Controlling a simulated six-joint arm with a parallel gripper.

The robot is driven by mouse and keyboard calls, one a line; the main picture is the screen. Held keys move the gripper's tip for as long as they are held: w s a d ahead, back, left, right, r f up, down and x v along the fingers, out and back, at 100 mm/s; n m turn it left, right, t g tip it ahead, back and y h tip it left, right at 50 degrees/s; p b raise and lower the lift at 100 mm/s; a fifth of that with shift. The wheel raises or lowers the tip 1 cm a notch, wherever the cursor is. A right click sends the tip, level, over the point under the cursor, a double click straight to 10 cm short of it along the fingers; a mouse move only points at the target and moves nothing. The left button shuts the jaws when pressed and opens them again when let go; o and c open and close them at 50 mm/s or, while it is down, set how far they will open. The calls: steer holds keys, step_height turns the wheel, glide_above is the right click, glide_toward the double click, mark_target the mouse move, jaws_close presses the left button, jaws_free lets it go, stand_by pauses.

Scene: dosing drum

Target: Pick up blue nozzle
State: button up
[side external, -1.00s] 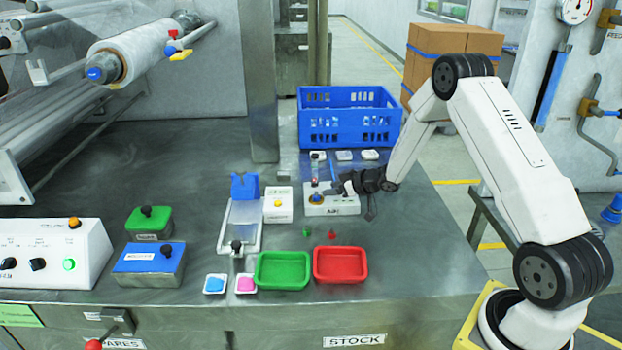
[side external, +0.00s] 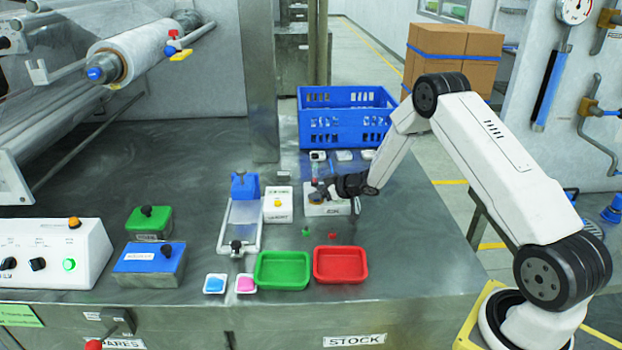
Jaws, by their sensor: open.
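My black gripper (side external: 322,191) is low over a small white station box (side external: 327,208) near the middle of the table. The gripper is open, and its fingers are at the top of the box. A small yellowish and dark part shows at the fingertips. I cannot make out a blue nozzle there now, because the gripper covers most of the box top. A small green piece (side external: 306,232) and a small red piece (side external: 332,237) stand on the table just in front of the box.
A green tray (side external: 282,285) and a red tray (side external: 339,282) lie in front. A blue crate (side external: 347,132) stands behind the box. A white fixture with a blue block (side external: 245,186) and a white button box (side external: 278,214) are to the left. Green and blue lidded boxes stand farther left.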

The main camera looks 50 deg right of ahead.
steer(key=shift+c, duration=0.2)
jaws_close()
stand_by(0.3)
steer(key=shift+r, duration=0.1)
steer(key=shift+r, duration=0.85)
steer(key=s+a+r, duration=0.3)
steer(key=s+r, duration=0.8)
steer(key=s, duration=0.2)
steer(key=shift+s+a, duration=0.3)
steer(key=shift+a, duration=0.05)
